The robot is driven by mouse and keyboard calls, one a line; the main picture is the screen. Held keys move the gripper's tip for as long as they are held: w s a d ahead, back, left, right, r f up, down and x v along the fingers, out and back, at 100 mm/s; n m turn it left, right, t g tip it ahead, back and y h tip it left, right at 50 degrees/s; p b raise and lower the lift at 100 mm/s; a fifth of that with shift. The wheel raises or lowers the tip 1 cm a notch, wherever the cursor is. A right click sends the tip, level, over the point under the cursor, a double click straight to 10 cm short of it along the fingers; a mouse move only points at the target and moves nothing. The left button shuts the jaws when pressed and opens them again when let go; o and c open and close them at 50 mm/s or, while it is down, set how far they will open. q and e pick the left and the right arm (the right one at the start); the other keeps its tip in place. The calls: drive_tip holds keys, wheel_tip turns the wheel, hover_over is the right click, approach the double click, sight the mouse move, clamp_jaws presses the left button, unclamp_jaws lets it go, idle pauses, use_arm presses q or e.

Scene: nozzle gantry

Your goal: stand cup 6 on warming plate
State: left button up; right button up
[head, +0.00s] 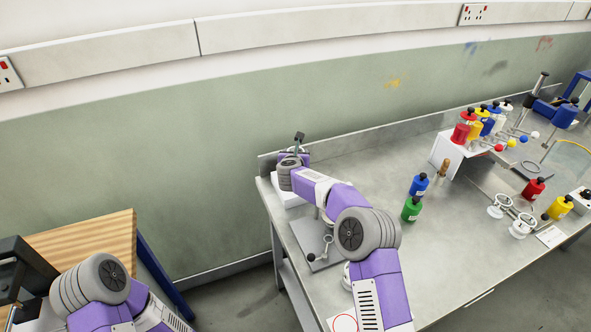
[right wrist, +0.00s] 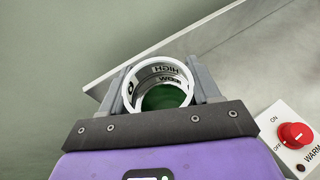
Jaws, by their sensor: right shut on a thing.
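My right gripper (right wrist: 163,90) is shut on a cup with a white rim (right wrist: 186,70). Looking into the cup, I see green contents and dark lettering on the inner wall, including "HIGH". Its number does not show. In the head view the right gripper (head: 296,146) is at the table's far left corner, and my arm largely hides the cup. A white unit (head: 285,190) shows below it, partly covered by my arm. A white panel with a red ON/OFF knob (right wrist: 295,133) and the letters "WARM" is right of the cup in the wrist view. The plate's heating surface is hidden. My left gripper is out of view.
A grey plate with a small stand (head: 317,245) lies beneath my right arm. Blue (head: 418,186) and green (head: 411,209) bottles stand right of it. A rack of coloured bottles (head: 465,135) is farther right. A wooden bench (head: 85,240) stands left.

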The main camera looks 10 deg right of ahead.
drive_tip(key=shift+f+b, duration=0.65)
drive_tip(key=shift+f, duration=1.85)
drive_tip(key=shift+f, duration=0.15)
drive_tip(key=o, duration=1.1)
drive_tip(key=shift+r, duration=0.25)
drive_tip(key=v, duration=1.2)
drive_tip(key=shift+b, duration=0.35)
drive_tip(key=shift+w+f, duration=0.1)
